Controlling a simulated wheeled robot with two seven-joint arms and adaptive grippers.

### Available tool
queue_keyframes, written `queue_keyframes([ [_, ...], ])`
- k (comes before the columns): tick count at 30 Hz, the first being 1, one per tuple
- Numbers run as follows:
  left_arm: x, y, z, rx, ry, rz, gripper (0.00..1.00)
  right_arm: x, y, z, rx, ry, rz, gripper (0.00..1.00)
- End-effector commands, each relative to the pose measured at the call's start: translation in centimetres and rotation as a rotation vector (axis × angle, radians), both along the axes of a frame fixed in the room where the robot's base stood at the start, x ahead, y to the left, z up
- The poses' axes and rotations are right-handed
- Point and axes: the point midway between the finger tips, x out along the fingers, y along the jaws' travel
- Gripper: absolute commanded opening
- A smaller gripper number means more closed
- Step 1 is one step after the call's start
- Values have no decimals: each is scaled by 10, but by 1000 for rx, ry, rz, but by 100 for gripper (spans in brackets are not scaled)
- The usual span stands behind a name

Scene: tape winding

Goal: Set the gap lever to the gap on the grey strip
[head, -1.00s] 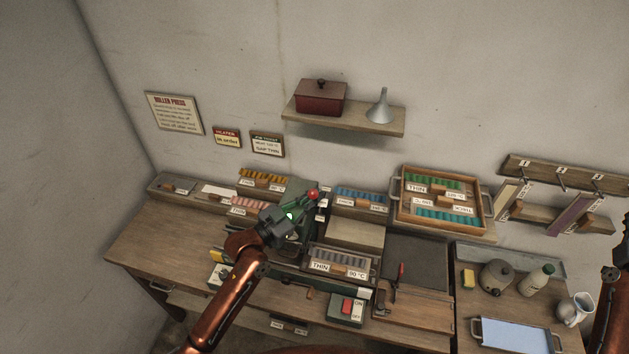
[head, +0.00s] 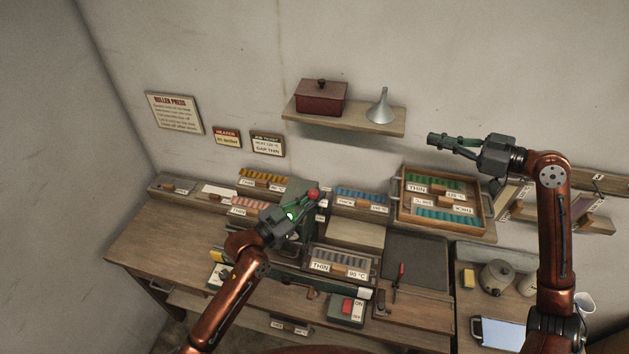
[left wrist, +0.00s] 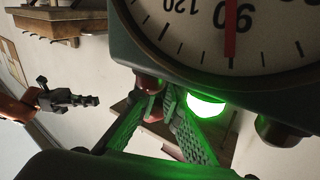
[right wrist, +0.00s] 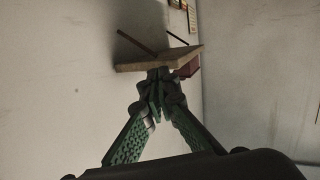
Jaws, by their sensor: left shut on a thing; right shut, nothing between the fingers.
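The roller press (head: 297,187) stands at the back of the bench. A lever with a red ball knob (head: 313,194) sits at its right side. My left gripper (head: 308,204) is shut on the lever knob, which also shows between its fingers in the left wrist view (left wrist: 150,83). The lever's gap marks are too small to read. The grey strip (head: 342,260) lies in a holder in front, labelled THIN and 90 °C. My right gripper (head: 432,139) is shut and empty, raised in front of the wall; its fingers meet in the right wrist view (right wrist: 162,88).
A dial (left wrist: 230,30) above the left gripper has its needle at 90, and a green lamp (left wrist: 205,108) glows below it. A tray of strips (head: 444,199) stands to the right. A wall shelf (head: 345,116) holds a red box and a funnel.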

Motion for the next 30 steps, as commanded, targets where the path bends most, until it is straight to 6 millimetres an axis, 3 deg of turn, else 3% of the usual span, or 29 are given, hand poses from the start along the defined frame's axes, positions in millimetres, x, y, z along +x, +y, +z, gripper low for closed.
queue_keyframes([
  [1,-1,-2,0,-4,3,-3,0,-13,34,-10,-86,8,106,0],
  [3,-1,-2,1,-4,2,-3,0,-35,76,-30,-205,30,260,0],
  [6,-2,-2,1,-4,2,-5,0,-62,122,-59,-341,109,443,0],
  [11,-2,-2,1,-4,2,-5,0,-53,164,-87,-411,386,458,0],
  [17,-1,-2,1,-4,1,-4,0,-27,207,-106,-479,761,266,0],
  [21,-1,-2,1,-4,1,-4,0,-12,232,-112,-552,979,41,0],
  [26,-1,-1,1,-4,1,-4,0,5,254,-106,-606,1143,-303,0],
  [30,-1,-1,1,-5,1,-3,0,21,275,-91,-552,1214,-607,0],
])
